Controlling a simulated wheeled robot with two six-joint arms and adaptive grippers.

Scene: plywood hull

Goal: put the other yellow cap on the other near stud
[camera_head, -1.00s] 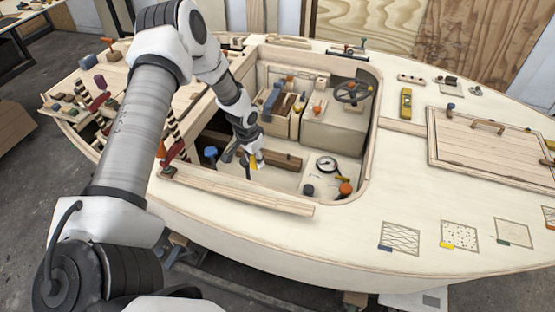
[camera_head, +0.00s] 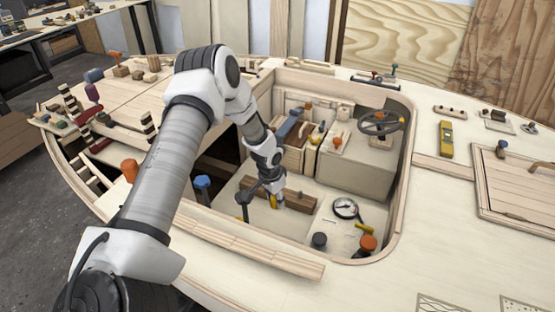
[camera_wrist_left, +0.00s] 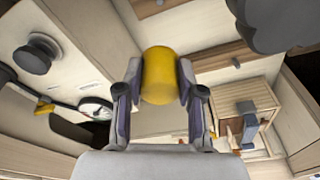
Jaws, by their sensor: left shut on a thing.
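My left gripper (camera_head: 275,199) is low inside the open cockpit, near the long brown wooden block (camera_head: 295,198). In the left wrist view its two fingers (camera_wrist_left: 160,88) are shut on a yellow cap (camera_wrist_left: 158,76), one finger on each side. In the head view only a small bit of yellow (camera_head: 274,202) shows at the fingertips. I cannot pick out for sure which of the pieces around is the near stud. My right gripper is not in view.
A blue-topped post (camera_head: 202,182) and a dark-topped post (camera_head: 243,195) stand left of the gripper. A round gauge (camera_head: 345,207), a dark knob (camera_head: 319,240) and an orange knob (camera_head: 368,243) are to its right. The cockpit rim (camera_head: 398,190) surrounds them.

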